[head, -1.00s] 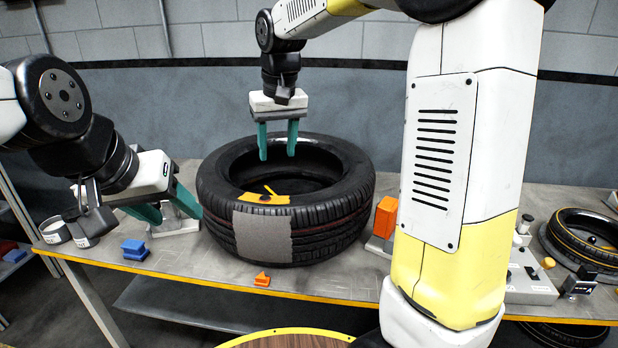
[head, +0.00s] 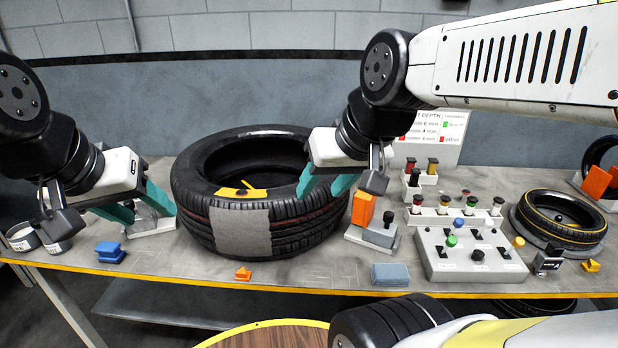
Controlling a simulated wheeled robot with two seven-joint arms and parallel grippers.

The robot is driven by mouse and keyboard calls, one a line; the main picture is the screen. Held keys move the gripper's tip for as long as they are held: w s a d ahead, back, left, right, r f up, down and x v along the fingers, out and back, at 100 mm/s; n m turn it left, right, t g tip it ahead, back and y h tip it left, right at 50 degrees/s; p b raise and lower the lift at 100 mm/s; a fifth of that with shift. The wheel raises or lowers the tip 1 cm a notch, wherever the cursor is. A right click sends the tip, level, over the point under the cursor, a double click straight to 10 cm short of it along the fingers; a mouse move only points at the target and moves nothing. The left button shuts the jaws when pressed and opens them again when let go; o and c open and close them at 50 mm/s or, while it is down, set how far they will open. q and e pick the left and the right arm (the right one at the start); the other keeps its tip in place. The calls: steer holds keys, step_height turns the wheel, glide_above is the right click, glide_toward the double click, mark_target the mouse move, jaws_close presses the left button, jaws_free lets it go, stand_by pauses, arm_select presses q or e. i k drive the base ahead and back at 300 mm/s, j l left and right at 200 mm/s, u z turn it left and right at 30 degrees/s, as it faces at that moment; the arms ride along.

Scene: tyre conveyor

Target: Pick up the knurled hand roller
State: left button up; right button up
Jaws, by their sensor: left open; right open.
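I cannot clearly single out the knurled hand roller. A small pale grey stand (head: 163,226) sits left of the tyre, and what it holds is largely hidden by my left gripper (head: 151,214). That gripper is open, its teal fingers at the stand, one on each side; contact cannot be told. My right gripper (head: 318,193) is open and empty, fingers pointing down over the right part of the big tyre (head: 300,232). The tyre lies flat on the bench with a grey patch on its tread and a yellow piece on its upper sidewall.
Right of the tyre stand an orange block (head: 362,208), a grey control box (head: 470,262) with knobs and a small tyre (head: 562,218). A blue block (head: 110,252), an orange piece (head: 243,274) and a grey-blue block (head: 391,274) lie along the front edge. Round cans (head: 22,238) stand at left.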

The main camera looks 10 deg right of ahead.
mark_target(415, 173)
steer(key=z, duration=1.35)
steer(key=k+u, duration=0.15)
steer(key=u, duration=1.1)
steer(key=z, duration=1.25)
steer(key=i+l+u, duration=0.75)
steer(key=i+l, duration=0.15)
steer(key=l, duration=0.2)
